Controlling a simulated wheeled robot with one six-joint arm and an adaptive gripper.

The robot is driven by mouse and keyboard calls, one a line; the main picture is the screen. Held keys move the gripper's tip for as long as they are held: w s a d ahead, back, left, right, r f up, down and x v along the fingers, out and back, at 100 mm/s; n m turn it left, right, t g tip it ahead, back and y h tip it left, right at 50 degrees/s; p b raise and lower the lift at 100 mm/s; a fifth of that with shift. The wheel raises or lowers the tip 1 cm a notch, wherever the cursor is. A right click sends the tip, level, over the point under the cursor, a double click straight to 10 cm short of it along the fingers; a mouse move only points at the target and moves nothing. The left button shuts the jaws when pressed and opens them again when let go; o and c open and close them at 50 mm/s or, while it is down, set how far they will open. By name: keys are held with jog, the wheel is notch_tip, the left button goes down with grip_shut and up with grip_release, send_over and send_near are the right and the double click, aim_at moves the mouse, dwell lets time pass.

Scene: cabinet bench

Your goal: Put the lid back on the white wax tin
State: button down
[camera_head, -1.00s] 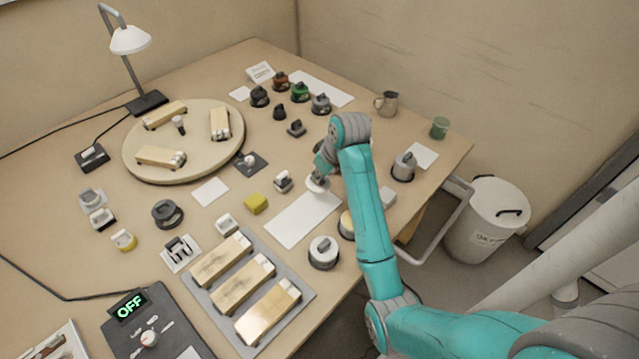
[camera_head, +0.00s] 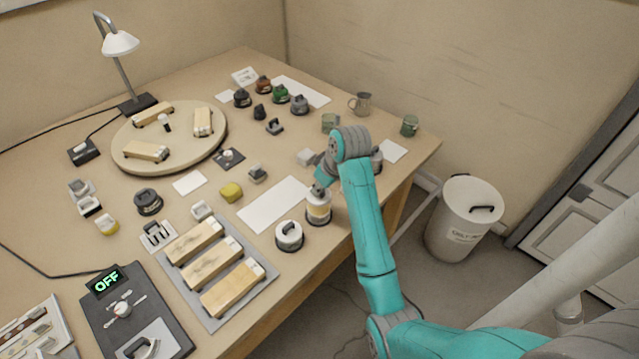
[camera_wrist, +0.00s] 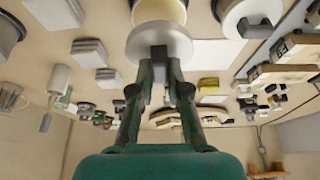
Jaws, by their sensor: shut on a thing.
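My gripper (camera_head: 322,182) is shut on the knob of a pale round lid (camera_head: 319,195). In the wrist view the fingers (camera_wrist: 160,72) pinch the grey knob, and the lid (camera_wrist: 142,46) spreads out beyond them. The open white wax tin (camera_head: 319,218) stands upright on the bench, right under the held lid in the head view. In the wrist view its cream-yellow wax (camera_wrist: 160,11) shows past the lid's far edge. The lid hides part of the tin, and I cannot tell whether they touch.
A lidded white tin (camera_head: 289,236) stands close to the left. A white sheet (camera_head: 268,207) lies behind it. A light block (camera_head: 305,157), a green cup (camera_head: 330,122) and a dark-based tin (camera_head: 376,160) are nearby. The bench's right edge is close, with a bin (camera_head: 463,215) beyond.

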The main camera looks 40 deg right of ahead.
jog(key=shift+f, duration=2.4)
jog(key=shift+f, duration=0.15)
dwell(0.5)
jog(key=c, duration=0.6)
grip_release()
jog(key=shift+r, duration=3.5)
grip_shut()
jog(key=shift+f, duration=1.2)
